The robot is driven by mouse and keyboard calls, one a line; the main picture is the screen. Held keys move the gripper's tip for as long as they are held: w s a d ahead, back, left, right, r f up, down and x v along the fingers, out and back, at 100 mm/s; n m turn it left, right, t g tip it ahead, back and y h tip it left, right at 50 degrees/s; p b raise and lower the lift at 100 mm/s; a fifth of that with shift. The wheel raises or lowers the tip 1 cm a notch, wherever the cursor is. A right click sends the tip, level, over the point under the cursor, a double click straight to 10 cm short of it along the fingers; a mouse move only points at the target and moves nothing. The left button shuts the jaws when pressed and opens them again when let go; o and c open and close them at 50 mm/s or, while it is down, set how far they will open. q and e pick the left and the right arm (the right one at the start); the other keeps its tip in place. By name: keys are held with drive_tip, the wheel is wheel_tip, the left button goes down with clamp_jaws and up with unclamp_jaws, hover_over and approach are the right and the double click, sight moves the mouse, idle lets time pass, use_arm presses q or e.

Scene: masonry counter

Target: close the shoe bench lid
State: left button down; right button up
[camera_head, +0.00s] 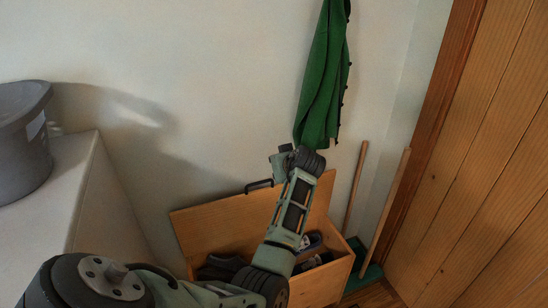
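The wooden shoe bench (326,284) stands against the wall with its lid (212,226) raised and leaning back. A dark handle (259,186) sits at the lid's upper edge. Dark shoes (220,266) show inside the open box, partly hidden by my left arm. The arm comes in from the lower left and crosses in front of the bench. My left gripper (281,159) is at the upper end of the arm, just above and right of the handle in the picture. Its fingers are small and partly hidden, so their opening is unclear. My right gripper is out of view.
A green cloth (323,80) hangs on the wall above the bench. Two wooden sticks (390,205) lean in the corner, beside the wooden door (475,170).

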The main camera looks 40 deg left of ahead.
use_arm(q)
drive_tip(key=x, duration=0.9)
drive_tip(key=shift+a+f, duration=0.2)
drive_tip(key=shift+a, duration=0.05)
drive_tip(key=shift+s+f+b, duration=0.1)
drive_tip(key=shift+b, duration=0.2)
